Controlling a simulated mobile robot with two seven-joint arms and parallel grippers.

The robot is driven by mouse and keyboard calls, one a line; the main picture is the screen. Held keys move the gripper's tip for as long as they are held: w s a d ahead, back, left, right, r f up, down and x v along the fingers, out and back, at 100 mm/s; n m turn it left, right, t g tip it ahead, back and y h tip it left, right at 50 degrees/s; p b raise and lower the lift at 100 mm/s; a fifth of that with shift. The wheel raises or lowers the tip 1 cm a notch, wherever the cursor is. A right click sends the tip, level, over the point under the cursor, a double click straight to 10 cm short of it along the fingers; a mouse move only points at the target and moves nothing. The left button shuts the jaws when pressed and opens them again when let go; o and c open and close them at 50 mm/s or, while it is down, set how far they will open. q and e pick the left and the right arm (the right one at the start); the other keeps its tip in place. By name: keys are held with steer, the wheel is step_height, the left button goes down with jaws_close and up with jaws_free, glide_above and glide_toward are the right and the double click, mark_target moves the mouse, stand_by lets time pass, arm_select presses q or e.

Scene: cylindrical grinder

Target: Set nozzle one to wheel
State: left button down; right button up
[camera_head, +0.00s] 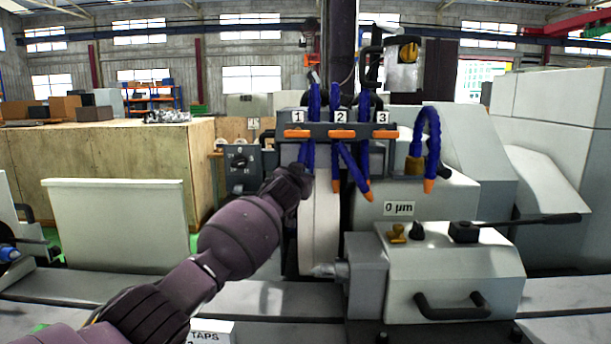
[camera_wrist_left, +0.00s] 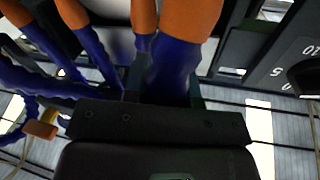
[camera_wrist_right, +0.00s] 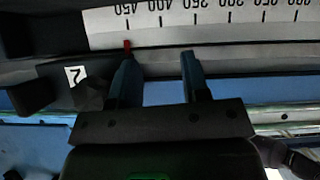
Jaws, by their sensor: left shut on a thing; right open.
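Nozzle one is the blue segmented hose (camera_head: 309,100) under label 1 (camera_head: 298,115). In the left wrist view my left gripper (camera_wrist_left: 165,84) is shut on this blue hose (camera_wrist_left: 172,68), below its orange end (camera_wrist_left: 188,16) in that picture. In the head view my left gripper (camera_head: 300,178) is at the hose's lower part and hides its tip. The pale grinding wheel (camera_head: 320,235) stands just right of and below the gripper. My right gripper (camera_wrist_right: 158,72) is open and empty, in front of a scale; it is not in the head view.
More blue hoses with orange tips hang beside it, under label 2 (camera_head: 341,115) and label 3 (camera_head: 383,115). The right wrist view shows a numbered scale (camera_wrist_right: 210,22) and a label 2 (camera_wrist_right: 75,76).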

steer(key=f+b, duration=0.1)
steer(key=d+f+b, duration=0.1)
steer(key=f, duration=0.1)
steer(key=shift+w+b, duration=0.15)
steer(key=shift+b, duration=0.2)
steer(key=shift+a+f, duration=0.2)
steer(key=shift+f, duration=0.05)
steer(key=shift+a+f+b, duration=0.1)
steer(key=shift+f+b, duration=0.2)
steer(key=shift+b, duration=0.15)
arm_select(q)
steer(key=shift+d+n+t, duration=0.3)
steer(key=shift+d+n, duration=0.8)
steer(key=shift+n, duration=0.1)
steer(key=c, duration=1.4)
jaws_free()
arm_select(e)
steer(key=shift+s, duration=0.2)
arm_select(q)
steer(key=o, duration=0.5)
arm_select(e)
steer(key=shift+s+f, duration=0.2)
steer(key=shift+s, duration=0.1)
steer(key=shift+w+r, duration=0.1)
steer(key=shift+w, duration=0.05)
